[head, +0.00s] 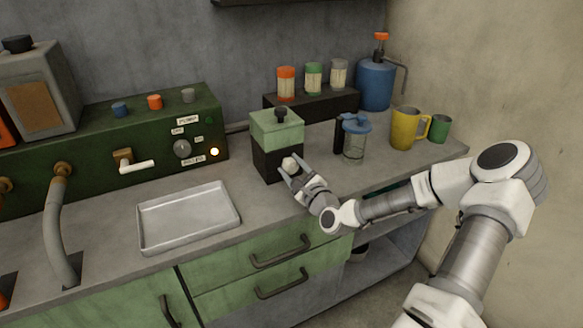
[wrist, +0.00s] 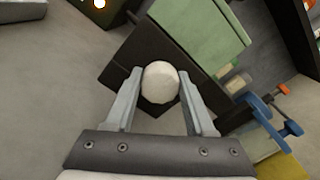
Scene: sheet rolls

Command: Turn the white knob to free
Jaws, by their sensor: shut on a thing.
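The white knob (head: 289,164) sits on the front of a dark box with a green upper part (head: 277,128) on the counter. In the wrist view the knob (wrist: 160,82) is round and pale, between the two fingertips. My gripper (head: 288,172) reaches it from the front right and is shut on it; in the wrist view my gripper (wrist: 159,98) has a finger on each side of the knob. No marking for free is readable on the box, and the knob's turn angle cannot be told.
A metal tray (head: 188,216) lies left of the box. A glass jar with a blue lid (head: 354,140), a yellow mug (head: 404,128) and a green cup (head: 440,128) stand to the right. A green control panel (head: 110,140) with a lever stands at the back left.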

